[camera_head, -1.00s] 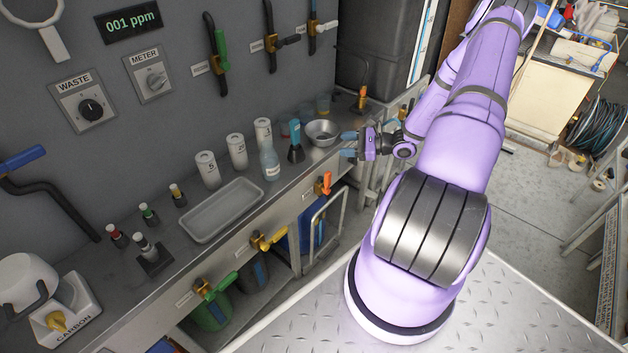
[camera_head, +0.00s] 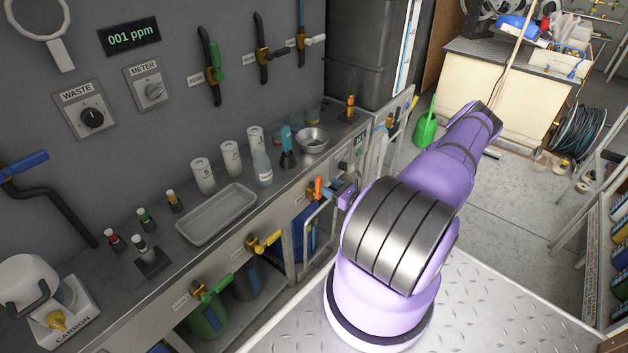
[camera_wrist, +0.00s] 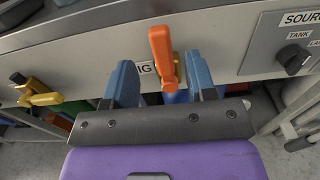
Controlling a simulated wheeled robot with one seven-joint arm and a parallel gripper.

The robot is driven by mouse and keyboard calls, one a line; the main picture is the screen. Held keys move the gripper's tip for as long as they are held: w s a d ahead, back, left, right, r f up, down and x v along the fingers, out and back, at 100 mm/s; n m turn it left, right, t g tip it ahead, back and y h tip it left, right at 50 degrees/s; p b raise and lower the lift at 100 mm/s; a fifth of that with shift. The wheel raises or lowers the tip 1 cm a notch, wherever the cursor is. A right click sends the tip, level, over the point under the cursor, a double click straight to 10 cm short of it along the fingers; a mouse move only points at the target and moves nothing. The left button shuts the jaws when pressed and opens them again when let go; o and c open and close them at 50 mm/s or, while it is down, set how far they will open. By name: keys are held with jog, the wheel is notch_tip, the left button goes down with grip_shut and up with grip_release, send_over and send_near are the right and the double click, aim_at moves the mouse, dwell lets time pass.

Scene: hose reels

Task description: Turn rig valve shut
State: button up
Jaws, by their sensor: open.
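The rig valve is an orange-handled valve (camera_head: 318,187) on the front face of the bench. In the wrist view its orange handle (camera_wrist: 161,56) stands nearly upright on a brass body, beside a partly hidden label ending in "IG". My gripper (camera_head: 333,189) is just right of the handle in the head view. In the wrist view my gripper (camera_wrist: 161,82) is open, with one blue finger on each side of the handle. I see gaps on both sides; the fingers are not closed on it. The lower valve body is partly hidden by my gripper.
A yellow-handled valve (camera_head: 264,242) and a green-handled valve (camera_head: 212,288) sit further left on the bench front. A black source knob (camera_wrist: 292,60) is to the right. A metal rail (camera_head: 318,232) stands below the orange valve. Bottles and a tray (camera_head: 216,214) are on the bench top.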

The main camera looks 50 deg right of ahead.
aim_at(321, 182)
jog(key=w, duration=0.7)
jog(key=shift+w+a, duration=0.25)
jog(key=shift+w, duration=0.1)
grip_shut()
